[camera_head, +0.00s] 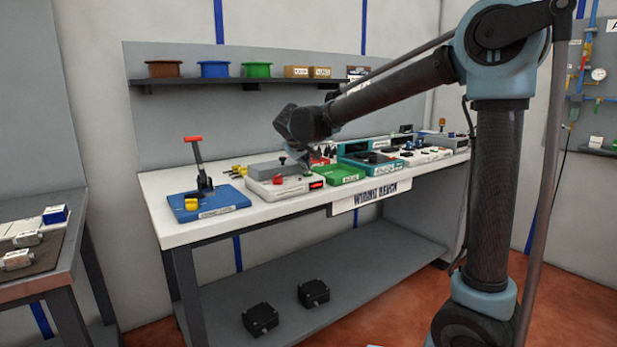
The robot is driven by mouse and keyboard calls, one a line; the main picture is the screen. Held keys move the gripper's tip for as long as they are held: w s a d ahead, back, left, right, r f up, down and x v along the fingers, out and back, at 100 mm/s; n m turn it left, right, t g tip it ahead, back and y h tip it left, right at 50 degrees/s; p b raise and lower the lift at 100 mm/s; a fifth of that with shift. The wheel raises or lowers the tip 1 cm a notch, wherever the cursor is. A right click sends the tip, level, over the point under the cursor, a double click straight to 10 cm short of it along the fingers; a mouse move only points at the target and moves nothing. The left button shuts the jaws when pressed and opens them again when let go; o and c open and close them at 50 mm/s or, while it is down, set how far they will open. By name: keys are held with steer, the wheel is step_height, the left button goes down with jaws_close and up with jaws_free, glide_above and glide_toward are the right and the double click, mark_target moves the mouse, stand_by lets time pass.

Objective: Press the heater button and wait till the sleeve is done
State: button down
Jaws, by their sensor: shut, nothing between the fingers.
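A white and grey device (262,186), which looks like the heater, stands on the wiring bench. It has a grey upper block, a small red button (278,180) on its front part and a lit red display (316,185). My gripper (305,165) points down just above the right part of this device, close to the button. Its fingers are small in the picture and look closed with nothing held. I cannot tell whether the fingertips touch the device. No sleeve can be made out.
A blue base with a red-handled lever (196,165) stands to the left on the bench (165,222). A green box (345,174) and a teal device (370,163) stand close on the right. A shelf with spools (214,69) hangs behind.

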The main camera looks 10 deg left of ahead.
steer(key=shift+f, duration=0.45)
stand_by(0.6)
steer(key=shift+r, duration=0.85)
steer(key=shift+r, duration=0.15)
steer(key=shift+r, duration=2.4)
